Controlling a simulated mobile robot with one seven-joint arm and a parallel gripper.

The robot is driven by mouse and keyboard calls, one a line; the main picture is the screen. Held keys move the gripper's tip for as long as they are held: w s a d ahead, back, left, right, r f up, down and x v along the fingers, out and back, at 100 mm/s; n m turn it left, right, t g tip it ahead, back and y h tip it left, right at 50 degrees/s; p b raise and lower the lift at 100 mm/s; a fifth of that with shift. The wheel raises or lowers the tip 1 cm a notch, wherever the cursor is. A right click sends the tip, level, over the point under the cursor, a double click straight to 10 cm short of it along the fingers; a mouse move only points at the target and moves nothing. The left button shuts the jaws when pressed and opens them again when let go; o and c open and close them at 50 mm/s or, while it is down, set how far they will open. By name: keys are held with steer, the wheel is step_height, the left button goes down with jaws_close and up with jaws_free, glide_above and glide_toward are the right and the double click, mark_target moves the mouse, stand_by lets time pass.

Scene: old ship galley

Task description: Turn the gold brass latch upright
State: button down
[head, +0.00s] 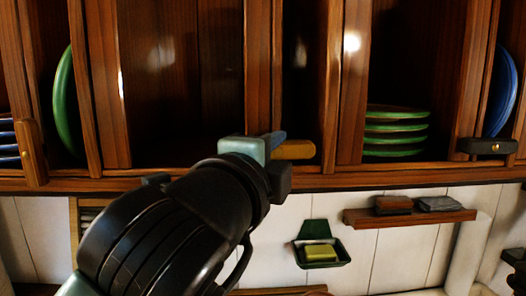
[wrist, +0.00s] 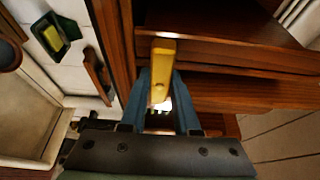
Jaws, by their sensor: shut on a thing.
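The gold brass latch (head: 296,150) lies about level on the lower rail of the wooden cabinet, near its middle, in the head view. In the wrist view the latch (wrist: 163,62) reaches out past my fingertips. My gripper (head: 274,142) is at the latch's left end and hides that end. In the wrist view my gripper's blue fingers (wrist: 162,88) stand on both sides of the latch's near part and are shut on it.
A wooden latch (head: 30,150) stands upright at left. A dark latch (head: 487,147) lies level at right. Green plates (head: 396,131) are stacked in the cabinet. Below are a green soap dish (head: 322,262) with yellow soap and a small shelf (head: 410,218) with two blocks.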

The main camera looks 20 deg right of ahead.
steer(key=shift+f+b, duration=0.15)
steer(key=shift+b, duration=0.15)
steer(key=shift+f+n+h+b, duration=0.1)
steer(key=shift+n+h+b, duration=0.2)
steer(key=shift+n+b, duration=0.25)
steer(key=n+t+b, duration=0.1)
steer(key=n+b, duration=0.1)
steer(key=shift+d+f+b, duration=0.1)
steer(key=shift+f+b, duration=0.1)
steer(key=shift+b, duration=0.2)
steer(key=n+t+b, duration=0.2)
steer(key=n+b, duration=0.1)
steer(key=n, duration=0.2)
steer(key=shift+d, duration=0.1)
steer(key=n+t+b, duration=0.1)
steer(key=n, duration=0.2)
steer(key=n+t+y+b, duration=0.1)
steer(key=n, duration=0.2)
steer(key=shift+d+y, duration=0.1)
steer(key=shift+y, duration=0.2)
steer(key=n+t+y, duration=0.1)
steer(key=n+y, duration=0.1)
steer(key=n, duration=0.2)
steer(key=n+t+y, duration=0.1)
steer(key=n, duration=0.3)
steer(key=shift+s+r+y, duration=0.1)
steer(key=shift+y, duration=0.3)
steer(key=shift+n, duration=0.35)
steer(key=shift+t, duration=0.3)
